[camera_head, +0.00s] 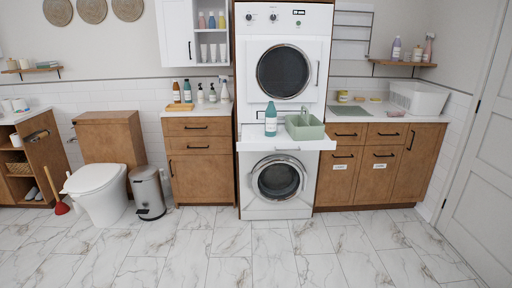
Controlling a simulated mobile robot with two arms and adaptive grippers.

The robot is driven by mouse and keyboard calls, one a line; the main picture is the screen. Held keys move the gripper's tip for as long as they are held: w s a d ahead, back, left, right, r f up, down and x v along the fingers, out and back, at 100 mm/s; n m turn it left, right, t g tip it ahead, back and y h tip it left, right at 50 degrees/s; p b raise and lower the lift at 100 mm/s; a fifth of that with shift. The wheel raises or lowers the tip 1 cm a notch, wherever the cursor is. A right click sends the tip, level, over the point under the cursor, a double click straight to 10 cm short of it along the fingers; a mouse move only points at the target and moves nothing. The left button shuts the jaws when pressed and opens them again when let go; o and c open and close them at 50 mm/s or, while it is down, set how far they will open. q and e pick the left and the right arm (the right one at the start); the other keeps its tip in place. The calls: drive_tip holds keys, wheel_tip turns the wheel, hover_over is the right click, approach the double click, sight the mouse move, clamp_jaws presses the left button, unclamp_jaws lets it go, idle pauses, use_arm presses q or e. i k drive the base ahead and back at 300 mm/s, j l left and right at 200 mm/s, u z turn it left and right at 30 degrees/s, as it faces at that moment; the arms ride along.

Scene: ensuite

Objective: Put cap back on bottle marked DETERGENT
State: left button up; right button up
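A teal bottle (271,121) with a white label stands upright on the white pull-out shelf (255,145) between the two stacked machines. It narrows at the top; I cannot tell whether a cap is on it. The label is too small to read, so I cannot confirm DETERGENT. A green box-shaped caddy (305,130) with a handle stands just right of the bottle. No loose cap can be made out. Neither of my grippers is in view.
Several bottles, one amber (176,92), stand on the left counter (195,112). The right counter holds a white basket (418,98) and small items. A toilet (97,190) and a bin (148,195) stand left. The marble floor ahead is clear.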

sight(271, 111)
drive_tip(key=i+l+u, duration=0.1)
drive_tip(key=i, duration=0.7)
drive_tip(key=i+z, duration=0.1)
drive_tip(key=i, duration=0.4)
drive_tip(key=i+j+z, duration=0.1)
drive_tip(key=i, duration=0.4)
drive_tip(key=i+j+z, duration=0.1)
drive_tip(key=i, duration=0.45)
drive_tip(key=i+j+z, duration=0.1)
drive_tip(key=i, duration=0.4)
drive_tip(key=i+j+z, duration=0.1)
drive_tip(key=i+j, duration=0.15)
drive_tip(key=i, duration=0.2)
